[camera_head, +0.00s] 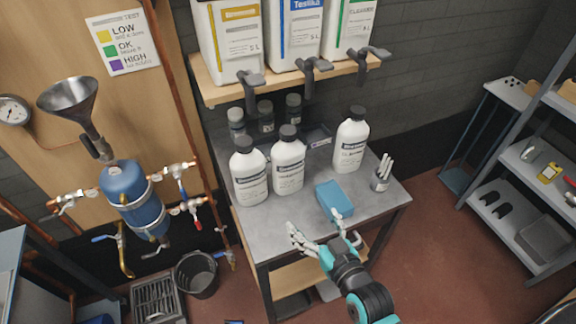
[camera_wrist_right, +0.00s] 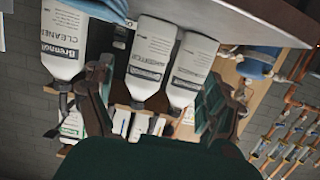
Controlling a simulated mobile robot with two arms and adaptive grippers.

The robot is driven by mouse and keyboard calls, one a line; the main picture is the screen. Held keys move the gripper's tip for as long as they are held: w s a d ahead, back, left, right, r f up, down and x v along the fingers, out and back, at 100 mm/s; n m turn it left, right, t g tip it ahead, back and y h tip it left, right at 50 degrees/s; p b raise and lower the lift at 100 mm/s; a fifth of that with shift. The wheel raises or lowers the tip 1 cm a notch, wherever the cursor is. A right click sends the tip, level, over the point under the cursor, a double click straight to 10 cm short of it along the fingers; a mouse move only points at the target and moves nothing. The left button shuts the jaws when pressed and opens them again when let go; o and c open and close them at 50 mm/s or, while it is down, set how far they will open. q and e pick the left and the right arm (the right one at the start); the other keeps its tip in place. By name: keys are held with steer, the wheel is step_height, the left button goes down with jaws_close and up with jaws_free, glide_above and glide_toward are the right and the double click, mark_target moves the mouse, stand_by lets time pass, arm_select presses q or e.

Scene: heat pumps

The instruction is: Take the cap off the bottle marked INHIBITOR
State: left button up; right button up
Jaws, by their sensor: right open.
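Three white bottles with dark screw caps stand upright on the grey table: a left bottle (camera_head: 249,177), a middle bottle (camera_head: 288,168) and a right bottle (camera_head: 350,145). In the wrist view, which is roughly upside down, the right bottle (camera_wrist_right: 62,42) reads CLEANER. The labels on the middle bottle (camera_wrist_right: 150,62) and left bottle (camera_wrist_right: 192,70) are too small to read, so I cannot tell which is INHIBITOR. All three caps are on. My right gripper (camera_head: 321,238) is open and empty at the table's front edge, apart from the bottles. My left gripper is not in view.
A blue sponge (camera_head: 334,199) lies just beyond my right gripper. A pen cup (camera_head: 381,179) stands at the right. Several small dark-capped jars (camera_head: 266,116) stand behind the bottles. Large canisters with taps (camera_head: 293,35) sit on a shelf (camera_head: 222,94) above the table's back.

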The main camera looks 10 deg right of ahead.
mark_target(292, 170)
steer(key=w+t+p, duration=0.1)
steer(key=w, duration=0.3)
steer(key=w+a+r+t+p, duration=0.1)
steer(key=w, duration=0.3)
steer(key=w+r+p, duration=0.1)
steer(key=w, duration=0.3)
steer(key=shift+w+a+r+m+t+h, duration=0.15)
steer(key=shift+r+m+t+h, duration=0.15)
steer(key=shift+t, duration=0.1)
steer(key=shift+w+a+f+p, duration=0.15)
steer(key=shift+w+p, duration=0.15)
steer(key=shift+w, duration=0.7)
steer(key=shift+w+a+f+p, duration=0.1)
steer(key=shift+w+a+p, duration=0.15)
steer(key=shift+w, duration=0.75)
steer(key=shift+w+a+f+p, duration=0.1)
steer(key=shift+w+p, duration=0.2)
steer(key=shift+w, duration=0.7)
steer(key=shift+s+r, duration=0.1)
steer(key=shift+c, duration=0.7)
steer(key=c, duration=1.1)
steer(key=shift+r, duration=0.15)
steer(key=shift+c, duration=0.4)
